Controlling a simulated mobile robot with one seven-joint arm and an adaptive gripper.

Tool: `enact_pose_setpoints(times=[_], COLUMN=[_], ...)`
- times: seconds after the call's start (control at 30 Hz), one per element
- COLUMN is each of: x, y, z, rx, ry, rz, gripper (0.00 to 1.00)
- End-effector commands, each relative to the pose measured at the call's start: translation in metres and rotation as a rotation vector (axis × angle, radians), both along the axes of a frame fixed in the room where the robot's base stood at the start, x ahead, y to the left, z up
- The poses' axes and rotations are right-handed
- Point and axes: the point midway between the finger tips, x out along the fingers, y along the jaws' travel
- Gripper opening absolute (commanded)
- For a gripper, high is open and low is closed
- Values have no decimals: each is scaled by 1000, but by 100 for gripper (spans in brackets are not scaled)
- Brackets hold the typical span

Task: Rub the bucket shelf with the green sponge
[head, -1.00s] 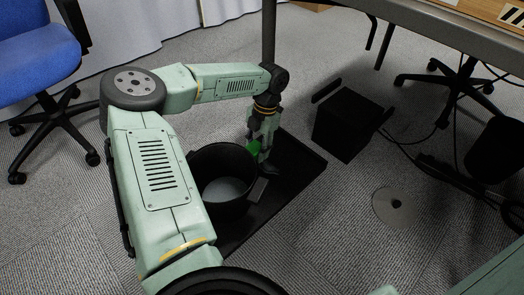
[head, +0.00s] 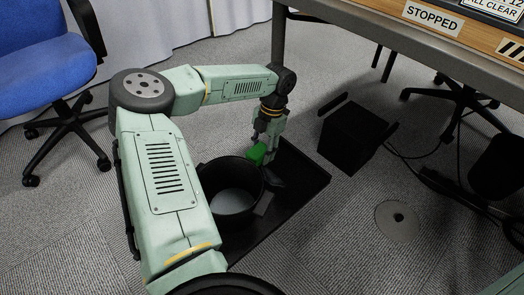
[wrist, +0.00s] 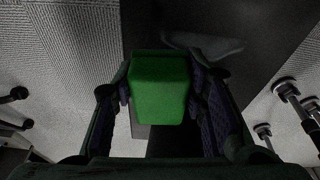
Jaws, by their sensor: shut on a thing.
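The green sponge (head: 257,154) is held in my gripper (head: 264,148). In the wrist view the sponge (wrist: 160,88) sits between the two fingers, which touch its sides. The bucket shelf (head: 302,172) is a low, dark, flat platform on the carpet. It also shows as a dark band in the wrist view (wrist: 262,28). The sponge appears above the shelf, beside the bucket's right rim; the exact gap is unclear. The black bucket (head: 228,192) stands on the shelf with grey content inside and hides part of it.
A small grey item (head: 264,203) lies beside the bucket. A black box (head: 352,137) stands on the floor right of the shelf. A table (head: 440,55) overhangs at upper right. A blue chair (head: 45,60) is at the left. Cables run over the carpet at right.

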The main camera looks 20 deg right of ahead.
Motion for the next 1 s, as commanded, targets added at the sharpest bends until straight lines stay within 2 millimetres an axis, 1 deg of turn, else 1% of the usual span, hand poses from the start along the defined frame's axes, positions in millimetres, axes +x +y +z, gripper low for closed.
enact_pose_setpoints(times=[0.03,0.1,0.47,0.57,0.8,0.9,1.0], x=[0,0,0,0,0,0,0], y=[0,0,0,0,0,0,0], z=[10,15,16,21,43,46,45], rx=[0,0,0,0,0,0,0], ry=[0,0,0,0,0,1,1], rz=[0,0,0,0,0,0,0], gripper=[17,17,17,17,17,17,17])
